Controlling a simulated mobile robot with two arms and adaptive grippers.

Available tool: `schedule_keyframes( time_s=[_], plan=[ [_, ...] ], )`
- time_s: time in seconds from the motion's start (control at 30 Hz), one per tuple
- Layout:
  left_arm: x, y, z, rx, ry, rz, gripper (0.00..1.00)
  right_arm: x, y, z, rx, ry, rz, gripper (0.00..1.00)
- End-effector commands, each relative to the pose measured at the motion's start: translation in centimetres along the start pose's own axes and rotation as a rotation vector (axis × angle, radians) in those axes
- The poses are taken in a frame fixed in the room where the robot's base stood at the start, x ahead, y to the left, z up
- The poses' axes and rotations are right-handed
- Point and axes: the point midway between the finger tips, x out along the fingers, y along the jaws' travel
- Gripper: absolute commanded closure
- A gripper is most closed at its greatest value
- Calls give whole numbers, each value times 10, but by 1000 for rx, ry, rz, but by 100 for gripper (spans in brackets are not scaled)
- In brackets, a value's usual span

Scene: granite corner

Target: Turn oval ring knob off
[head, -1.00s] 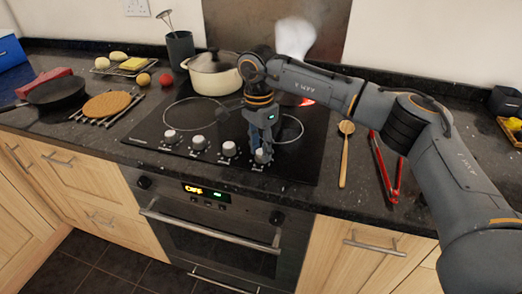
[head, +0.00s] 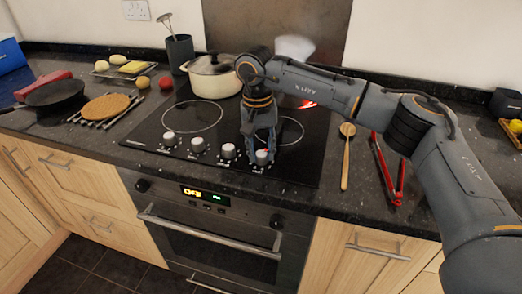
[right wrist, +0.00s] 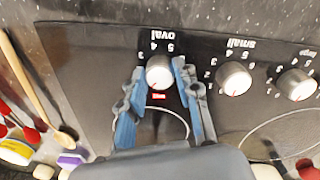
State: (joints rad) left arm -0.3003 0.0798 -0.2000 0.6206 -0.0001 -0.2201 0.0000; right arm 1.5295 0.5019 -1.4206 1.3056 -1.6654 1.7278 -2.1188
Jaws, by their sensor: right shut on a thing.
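The oval ring knob (head: 262,157) is the rightmost of the white knobs along the hob's front edge. My right gripper (head: 261,150) reaches down over the hob and is shut on this knob, with one blue-grey finger on each side. The right wrist view also shows both fingers (right wrist: 160,80). I cannot read the knob's pointer clearly. My left gripper is not in view.
The small ring knob (right wrist: 234,78) is close beside the fingers. A lidded cream pot (head: 213,76) stands at the back of the black hob. A wooden spoon (head: 346,155) and red tongs (head: 388,168) lie to the right.

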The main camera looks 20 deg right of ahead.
Motion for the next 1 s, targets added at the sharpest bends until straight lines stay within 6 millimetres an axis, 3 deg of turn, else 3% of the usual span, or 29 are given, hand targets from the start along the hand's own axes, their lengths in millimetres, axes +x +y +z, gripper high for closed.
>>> schedule_keyframes(
  time_s=[0.5, 1.0],
  plan=[
    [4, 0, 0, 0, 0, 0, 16, -1, 0, 0, -444, 24, -1, 100],
    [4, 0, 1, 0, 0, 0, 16, -1, 1, 0, -624, 32, 0, 100]
  ],
)
